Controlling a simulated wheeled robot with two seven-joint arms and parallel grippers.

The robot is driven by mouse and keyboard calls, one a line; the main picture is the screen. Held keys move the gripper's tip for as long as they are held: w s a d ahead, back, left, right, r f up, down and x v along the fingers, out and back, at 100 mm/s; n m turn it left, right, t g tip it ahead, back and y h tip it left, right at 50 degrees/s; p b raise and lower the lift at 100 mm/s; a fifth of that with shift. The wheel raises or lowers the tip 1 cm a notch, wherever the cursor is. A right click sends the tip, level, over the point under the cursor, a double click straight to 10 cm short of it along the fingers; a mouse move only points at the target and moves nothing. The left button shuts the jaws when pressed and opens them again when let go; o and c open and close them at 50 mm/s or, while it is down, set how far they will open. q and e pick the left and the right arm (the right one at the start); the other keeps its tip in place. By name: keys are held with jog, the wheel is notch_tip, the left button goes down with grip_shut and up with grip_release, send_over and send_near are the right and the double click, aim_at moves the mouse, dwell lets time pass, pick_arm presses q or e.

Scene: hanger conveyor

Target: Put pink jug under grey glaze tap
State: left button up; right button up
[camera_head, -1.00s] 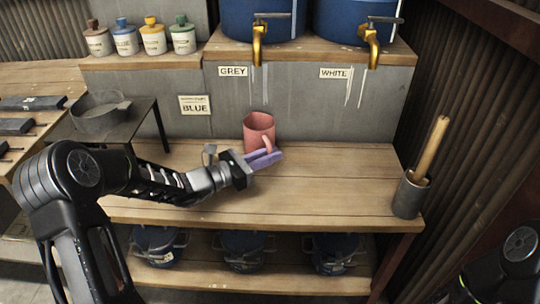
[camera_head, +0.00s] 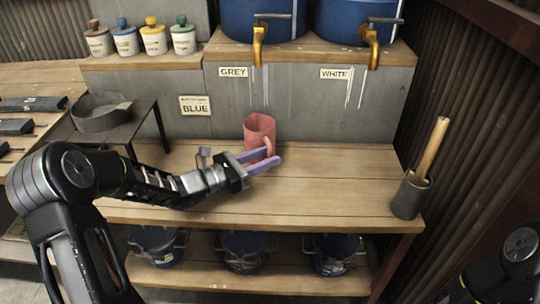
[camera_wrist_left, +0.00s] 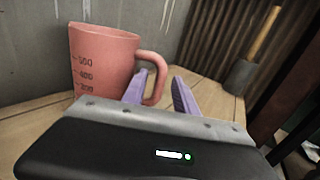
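The pink jug (camera_head: 259,130) stands upright on the wooden bench under the grey glaze tap (camera_head: 258,45), which has the GREY label (camera_head: 233,72) to its left. My left gripper (camera_head: 270,158) is open at the jug's front right, its purple fingers apart. In the left wrist view the jug (camera_wrist_left: 101,58) shows measuring marks, and its handle (camera_wrist_left: 155,78) is by the left finger of the open gripper (camera_wrist_left: 160,90). The fingers are not closed on the handle. Only part of my right arm shows, at the lower right; its gripper is out of view.
A grey pot with a wooden-handled tool (camera_head: 409,195) stands at the bench's right end. The white glaze tap (camera_head: 372,45) is to the right. A metal table with a grey bowl (camera_head: 101,112) is at left. The bench between jug and pot is clear.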

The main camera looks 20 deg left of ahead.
pick_arm(q)
jog(key=v, duration=1)
jog(key=shift+s+a, duration=0.15)
jog(key=shift+s, duration=0.05)
